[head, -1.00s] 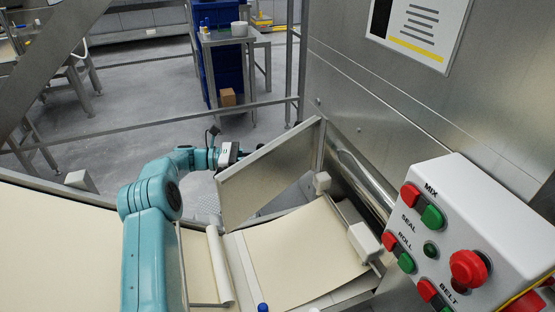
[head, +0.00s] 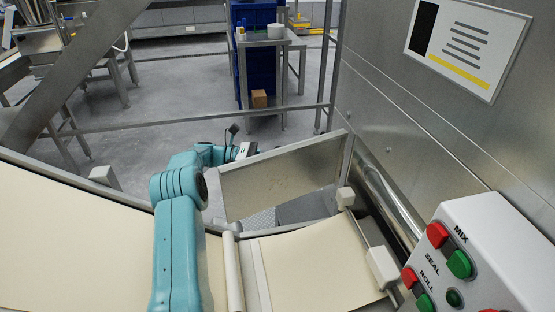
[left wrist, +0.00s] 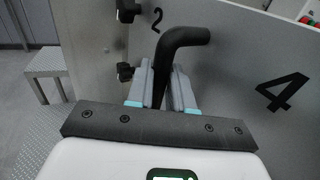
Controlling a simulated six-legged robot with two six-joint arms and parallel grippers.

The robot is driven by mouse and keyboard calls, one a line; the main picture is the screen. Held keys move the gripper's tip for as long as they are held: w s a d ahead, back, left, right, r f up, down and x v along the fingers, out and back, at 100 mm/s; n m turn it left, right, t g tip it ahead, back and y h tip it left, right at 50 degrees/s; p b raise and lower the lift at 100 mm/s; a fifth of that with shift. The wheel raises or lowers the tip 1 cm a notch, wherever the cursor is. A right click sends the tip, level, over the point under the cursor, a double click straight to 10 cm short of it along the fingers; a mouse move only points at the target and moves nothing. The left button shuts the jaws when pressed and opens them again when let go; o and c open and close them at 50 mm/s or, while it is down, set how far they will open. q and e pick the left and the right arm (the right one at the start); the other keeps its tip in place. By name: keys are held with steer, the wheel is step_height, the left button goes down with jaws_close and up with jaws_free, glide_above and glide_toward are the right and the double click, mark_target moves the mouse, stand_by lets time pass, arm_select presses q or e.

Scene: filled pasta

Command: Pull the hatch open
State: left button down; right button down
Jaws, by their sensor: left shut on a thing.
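The hatch (head: 280,177) is a flat grey metal panel past the dough sheet in the head view. It stands at an angle, swung out from the frame along its right edge. My left gripper (left wrist: 165,85) is shut on this handle, one finger on each side. In the head view the left wrist (head: 243,150) is behind the hatch's left top edge, so the fingers are hidden. My right gripper is not in view.
A control box (head: 490,245) with red and green buttons is at the lower right. Pale dough sheets (head: 310,265) lie on the belt beside my left arm. A steel roller (head: 388,195) runs along the right wall. Open floor (head: 190,95) lies beyond the hatch.

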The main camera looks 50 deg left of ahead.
arm_select(q)
steer(key=shift+w+d+r, duration=0.15)
steer(key=shift+w+d, duration=0.05)
steer(key=shift+w, duration=0.05)
steer(key=c, duration=1.1)
jaws_free()
steer(key=shift+w, duration=0.1)
steer(key=shift+w+d, duration=0.15)
steer(key=shift+d, duration=0.05)
steer(key=shift+b+v, duration=0.45)
steer(key=shift+v, duration=3.35)
steer(key=shift+a, duration=0.1)
